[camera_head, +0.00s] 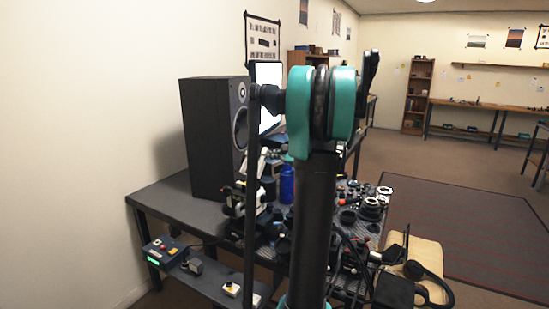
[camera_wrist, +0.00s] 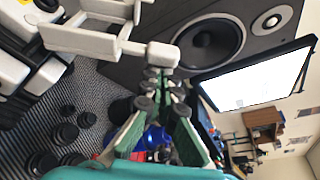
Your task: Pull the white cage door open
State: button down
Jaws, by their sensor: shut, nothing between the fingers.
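In the wrist view a white frame-like part, which looks like the cage door (camera_wrist: 85,40), reaches in from the upper left. It is a bar with a blocky end (camera_wrist: 162,56) and open white frames above it. My gripper (camera_wrist: 162,82) comes up from the bottom, with green-padded fingers drawn together at the tips. It is shut and empty. The tips lie just below the blocky end in the picture; I cannot tell whether they touch.
A large black speaker (camera_head: 207,135) stands on the dark bench (camera_head: 150,195), with a lit screen (camera_head: 268,98) behind it. A blue bottle (camera_head: 287,184) and several lens rings (camera_head: 371,207) crowd the bench. Open floor (camera_head: 460,215) lies to the right.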

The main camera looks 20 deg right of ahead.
aim_at(267, 150)
dwell(0.3)
jog(key=shift+s+a+r+n+t, duration=0.2)
jog(key=shift+s+a+r, duration=0.25)
jog(key=shift+r, duration=0.2)
jog(key=shift+s+a+r+n+t, duration=0.1)
jog(key=shift+s+a+r+n, duration=0.15)
jog(key=shift+a+r, duration=0.35)
jog(key=shift+d, duration=0.1)
